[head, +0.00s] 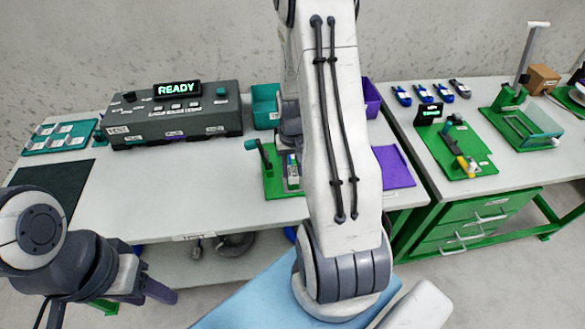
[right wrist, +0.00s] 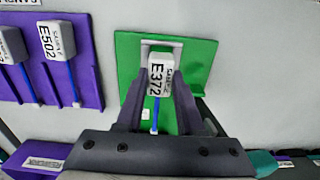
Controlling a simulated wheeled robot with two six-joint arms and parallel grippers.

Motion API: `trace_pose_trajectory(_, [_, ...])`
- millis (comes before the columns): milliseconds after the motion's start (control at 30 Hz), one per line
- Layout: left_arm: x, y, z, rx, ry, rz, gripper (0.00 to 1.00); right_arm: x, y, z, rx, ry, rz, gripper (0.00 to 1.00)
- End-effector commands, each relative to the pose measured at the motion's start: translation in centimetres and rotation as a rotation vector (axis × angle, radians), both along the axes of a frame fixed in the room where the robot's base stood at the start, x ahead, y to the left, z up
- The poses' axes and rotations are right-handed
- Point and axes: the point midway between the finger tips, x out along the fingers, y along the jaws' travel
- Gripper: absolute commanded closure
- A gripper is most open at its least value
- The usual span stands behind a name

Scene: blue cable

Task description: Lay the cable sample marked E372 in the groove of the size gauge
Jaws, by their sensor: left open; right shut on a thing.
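The cable sample marked E372 (right wrist: 158,75) is a white labelled block with a thin blue cable. My right gripper (right wrist: 160,90) is shut on it, one finger on each side. It is over the green size gauge (right wrist: 200,55), which has a pale bracket at its far edge. I cannot tell whether the cable touches the gauge or lies in the groove. In the head view the green gauge (head: 271,185) is partly hidden behind my right arm, as is my right gripper. My left gripper (head: 150,287) is open and empty at the lower left, away from the table.
A purple mat (right wrist: 87,75) beside the gauge holds other samples, one marked E502 (right wrist: 57,42). In the head view a grey console (head: 172,125) reads READY. A teal bin (head: 264,106) stands behind the gauge. The white table (head: 170,195) is bare left of the gauge.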

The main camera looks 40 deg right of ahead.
Motion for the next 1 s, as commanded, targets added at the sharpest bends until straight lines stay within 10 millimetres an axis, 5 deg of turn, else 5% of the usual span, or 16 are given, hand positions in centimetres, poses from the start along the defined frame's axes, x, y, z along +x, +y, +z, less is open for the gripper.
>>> trace_pose_trajectory(1000, [0.0, 0.0, -1.0, 0.000, 0.000, 0.000, 0.50, 0.0, 0.0, -1.5, 0.000, 0.000, 0.000, 1.00])
